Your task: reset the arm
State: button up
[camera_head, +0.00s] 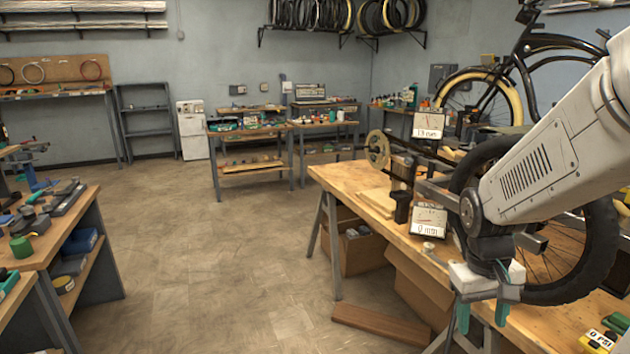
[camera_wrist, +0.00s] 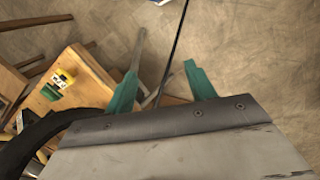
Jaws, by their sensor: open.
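My arm reaches in from the right in the head view, in front of the trike frame's large black tyre (camera_head: 590,245). My gripper (camera_head: 482,325) hangs at its end, pointing down by the front edge of the wooden workbench (camera_head: 345,178). Its two teal fingers stand apart with nothing between them. In the wrist view my gripper (camera_wrist: 165,80) is also open and empty, with floor and a thin dark rod behind the fingers. The trike frame is on the bench, partly hidden by my arm.
Two dial gauges, an upper one (camera_head: 428,125) and a lower one (camera_head: 429,221), stand by the trike frame. A cardboard box (camera_head: 425,290) and a brown plank (camera_head: 381,324) are below the bench. A cluttered bench (camera_head: 75,225) is at left. The floor (camera_head: 220,250) between is clear.

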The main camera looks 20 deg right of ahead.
jog(key=s+a+r+n+t, duration=0.1)
jog(key=s+a+r, duration=0.1)
jog(key=a+r, duration=0.3)
jog(key=s+a+r+n+t+y, duration=0.1)
jog(key=a+r, duration=0.4)
jog(key=a, duration=0.6)
jog(key=shift+s+a+r+n+t, duration=0.3)
jog(key=shift+s+n, duration=0.3)
jog(key=shift+s, duration=0.6)
